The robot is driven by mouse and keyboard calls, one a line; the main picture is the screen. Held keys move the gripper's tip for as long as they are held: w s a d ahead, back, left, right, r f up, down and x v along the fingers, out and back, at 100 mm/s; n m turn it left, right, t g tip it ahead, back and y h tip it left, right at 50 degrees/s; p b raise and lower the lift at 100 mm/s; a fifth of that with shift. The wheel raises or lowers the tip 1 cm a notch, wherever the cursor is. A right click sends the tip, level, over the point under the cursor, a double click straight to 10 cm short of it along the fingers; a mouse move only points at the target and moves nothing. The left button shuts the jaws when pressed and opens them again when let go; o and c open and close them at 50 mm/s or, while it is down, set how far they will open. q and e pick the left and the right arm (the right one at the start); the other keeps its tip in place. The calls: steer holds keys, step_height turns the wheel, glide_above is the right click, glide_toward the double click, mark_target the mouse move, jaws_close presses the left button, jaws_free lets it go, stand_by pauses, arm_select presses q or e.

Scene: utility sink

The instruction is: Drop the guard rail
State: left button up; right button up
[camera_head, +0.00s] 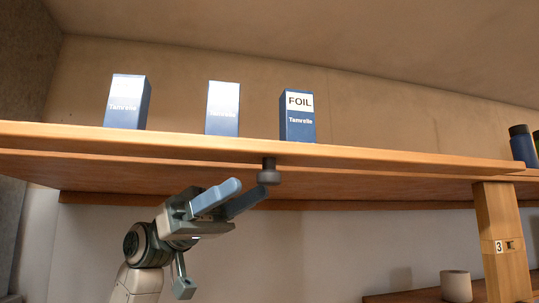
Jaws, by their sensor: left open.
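A long wooden rail or shelf edge (400,158) runs across the view, and I cannot tell for sure whether it is the guard rail. A dark grey knob (268,176) hangs from its underside near the middle. My left gripper (248,191) is open and empty below the shelf, with its two blue fingers pointing up and right. The fingertips are just below and left of the knob. I cannot tell whether they touch it. My right gripper is not in view.
Three blue and white boxes stand on the shelf: a left box (127,102), a middle box (222,108) and a foil box (298,118). Dark bottles (522,146) stand at far right. A wooden post (497,225) marked 3 and a pale roll (456,286) are at lower right.

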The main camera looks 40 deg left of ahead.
mark_target(269, 179)
arm_select(q)
steer(key=p+x, duration=0.2)
steer(key=x, duration=0.2)
steer(key=shift+r+p, duration=0.15)
steer(key=shift+p, duration=0.2)
steer(key=shift+d+r+p, duration=0.1)
steer(key=shift+d+p, duration=0.35)
steer(key=shift+d, duration=0.2)
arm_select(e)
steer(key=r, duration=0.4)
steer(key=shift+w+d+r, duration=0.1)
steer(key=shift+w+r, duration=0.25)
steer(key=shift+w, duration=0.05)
